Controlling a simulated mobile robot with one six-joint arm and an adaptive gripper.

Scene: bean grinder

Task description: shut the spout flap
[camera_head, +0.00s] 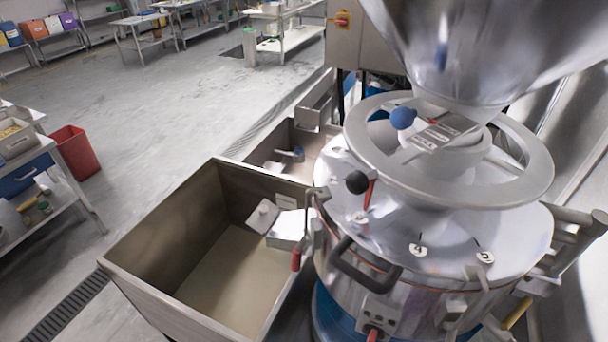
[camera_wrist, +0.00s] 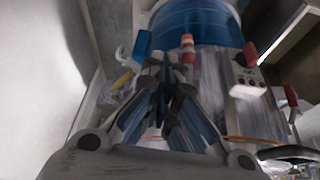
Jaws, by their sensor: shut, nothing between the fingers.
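The grinder (camera_head: 430,250) is a round steel drum on a blue base, at the right in the head view. Its metal spout (camera_head: 288,228) sticks out over the left bin. The spout flap (camera_head: 263,215) appears as a small tilted plate at the spout's outer end, standing away from it. My gripper (camera_wrist: 167,82) shows in the wrist view, shut and empty, with its fingers pointing towards the blue base (camera_wrist: 195,18). I cannot make out the flap in the wrist view, and I cannot see my gripper in the head view.
A deep steel bin (camera_head: 135,280) stands under the spout, with pale material inside. A black looped handle (camera_head: 360,268) and a red-handled lever (camera_head: 296,260) sit by the spout. A red and white post (camera_wrist: 188,48) stands near my fingers.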

